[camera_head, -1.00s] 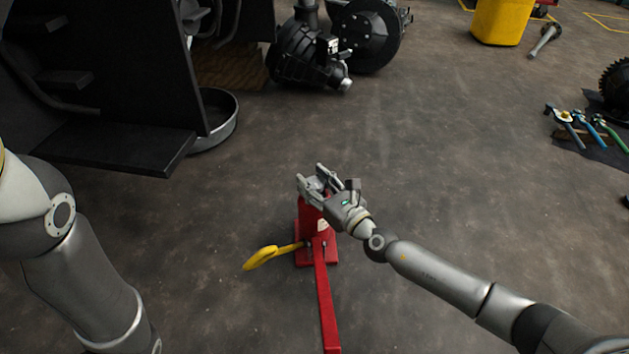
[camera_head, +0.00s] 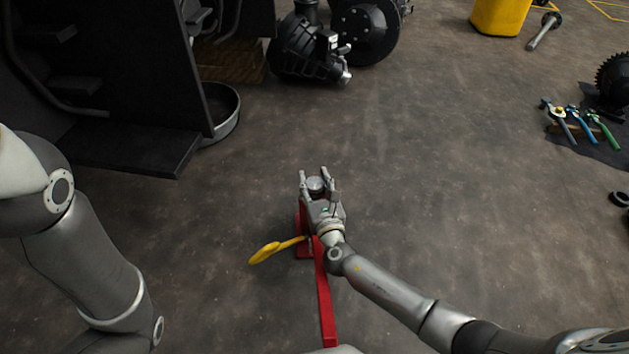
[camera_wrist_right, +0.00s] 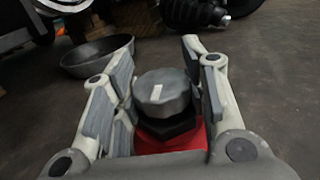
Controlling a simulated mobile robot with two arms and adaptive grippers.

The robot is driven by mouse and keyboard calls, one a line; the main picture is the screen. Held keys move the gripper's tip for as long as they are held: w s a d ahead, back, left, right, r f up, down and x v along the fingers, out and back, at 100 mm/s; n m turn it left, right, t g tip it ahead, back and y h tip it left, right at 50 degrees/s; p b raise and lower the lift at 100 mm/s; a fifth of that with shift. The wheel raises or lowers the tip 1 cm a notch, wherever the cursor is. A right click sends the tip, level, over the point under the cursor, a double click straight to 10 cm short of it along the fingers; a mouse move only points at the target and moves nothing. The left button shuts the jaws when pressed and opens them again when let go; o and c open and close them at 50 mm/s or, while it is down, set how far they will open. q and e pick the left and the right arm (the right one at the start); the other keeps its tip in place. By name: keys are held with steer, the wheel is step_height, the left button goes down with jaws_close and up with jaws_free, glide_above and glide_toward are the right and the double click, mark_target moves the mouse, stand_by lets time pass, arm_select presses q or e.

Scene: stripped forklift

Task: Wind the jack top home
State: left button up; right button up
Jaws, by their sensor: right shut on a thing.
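The red jack (camera_head: 302,249) stands upright on the floor, with a long red bar (camera_head: 326,305) reaching toward me and a yellow handle (camera_head: 265,253) sticking out left. Its grey, faceted jack top (camera_head: 315,184) has a small white mark and sits over a dark nut and red body in the right wrist view (camera_wrist_right: 162,92). My right gripper (camera_head: 316,178) is around the jack top, one finger on each side, shut on it. The exact contact points are hard to see. My gripper and hand hide much of the jack body. My left arm shows at the left, but its gripper is out of view.
The black forklift body (camera_head: 115,120) stands at the back left beside a round metal pan (camera_head: 222,118). A black drive unit (camera_head: 305,52) lies at the back. Tools (camera_head: 570,124) lie on a dark mat at the right. The floor around the jack is clear.

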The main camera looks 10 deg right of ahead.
mark_target(314, 182)
steer(key=o, duration=0.9)
steer(key=shift+r, duration=0.15)
steer(key=shift+o, duration=0.7)
step_height(314, 182, up, 10)
